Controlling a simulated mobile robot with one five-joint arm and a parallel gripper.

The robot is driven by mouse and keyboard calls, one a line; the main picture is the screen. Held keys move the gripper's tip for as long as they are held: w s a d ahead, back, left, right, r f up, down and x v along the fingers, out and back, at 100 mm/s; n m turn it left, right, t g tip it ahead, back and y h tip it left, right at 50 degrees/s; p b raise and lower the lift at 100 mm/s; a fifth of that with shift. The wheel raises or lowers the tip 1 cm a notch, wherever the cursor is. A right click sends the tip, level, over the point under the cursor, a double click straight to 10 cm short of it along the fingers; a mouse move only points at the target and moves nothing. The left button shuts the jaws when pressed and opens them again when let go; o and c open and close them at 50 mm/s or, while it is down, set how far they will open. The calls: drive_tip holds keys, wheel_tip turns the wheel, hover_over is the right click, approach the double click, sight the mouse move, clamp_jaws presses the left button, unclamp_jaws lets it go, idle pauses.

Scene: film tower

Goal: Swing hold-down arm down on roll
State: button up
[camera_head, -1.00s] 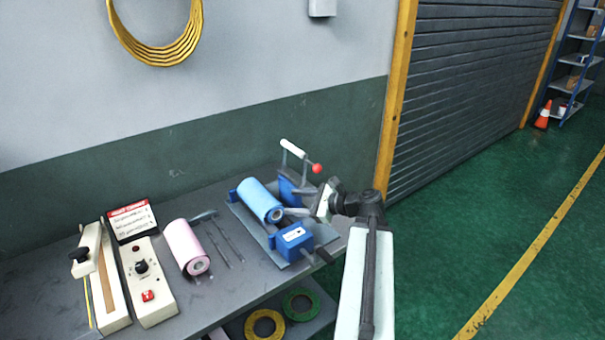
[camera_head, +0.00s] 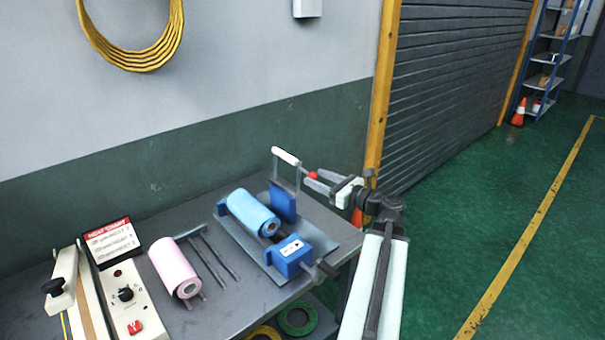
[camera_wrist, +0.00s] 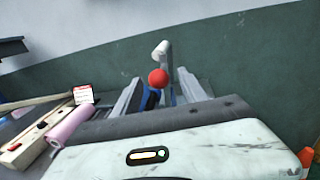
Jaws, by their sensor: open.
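The hold-down arm (camera_head: 287,168) stands raised at the back of the blue film stand, with a white roller (camera_head: 286,156) across its top. Its red ball knob (camera_head: 312,175) points right. The blue roll (camera_head: 253,213) lies in the stand, in front and to the left of the arm. My gripper (camera_head: 319,181) is open at the red knob. In the wrist view the red knob (camera_wrist: 158,78) appears between my two fingers; I cannot tell whether they touch it. The white roller (camera_wrist: 160,49) shows behind it.
A pink roll (camera_head: 174,267), a control box (camera_head: 131,305) and a sealer with a black knob (camera_head: 72,290) stand on the left of the bench. A blue end block (camera_head: 290,255) is at the stand's front. The wall is behind; open floor lies right.

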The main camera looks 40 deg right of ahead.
sight(306, 172)
drive_tip(key=w, duration=0.5)
drive_tip(key=shift+w+a, duration=0.15)
drive_tip(key=shift+a, duration=0.15)
clamp_jaws()
idle(1.0)
